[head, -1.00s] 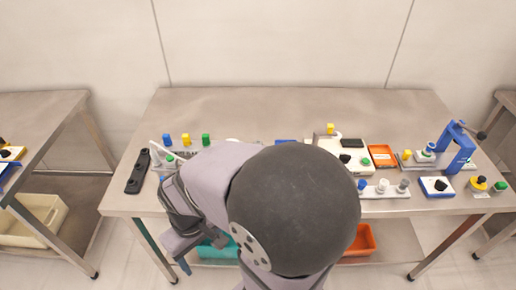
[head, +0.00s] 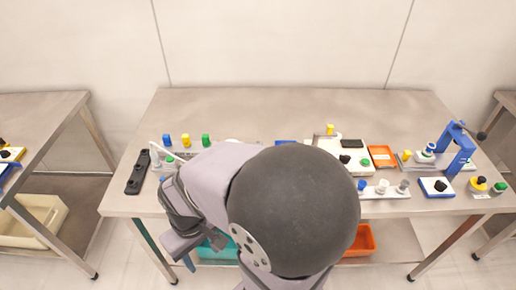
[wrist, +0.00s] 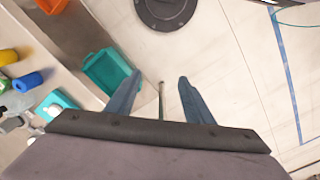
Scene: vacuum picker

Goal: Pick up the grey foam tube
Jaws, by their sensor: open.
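A short grey cylinder (head: 403,186) stands at the right end of a pale strip on the table, beside a white and a blue cylinder; it looks like the grey foam tube, though it is too small to be sure. My gripper (wrist: 160,85) is open and empty in the wrist view, its two blue-grey fingers apart above the floor. In the head view my gripper is low at the table's front left edge, well left of the grey cylinder. My arm hides the middle front of the table.
The steel table (head: 270,110) is clear along its back. A black bar (head: 138,172) lies at its left. A blue press-like stand (head: 458,150) and an orange tray (head: 382,156) are at right. A teal bin (wrist: 108,70) and an orange bin (head: 361,241) sit lower down.

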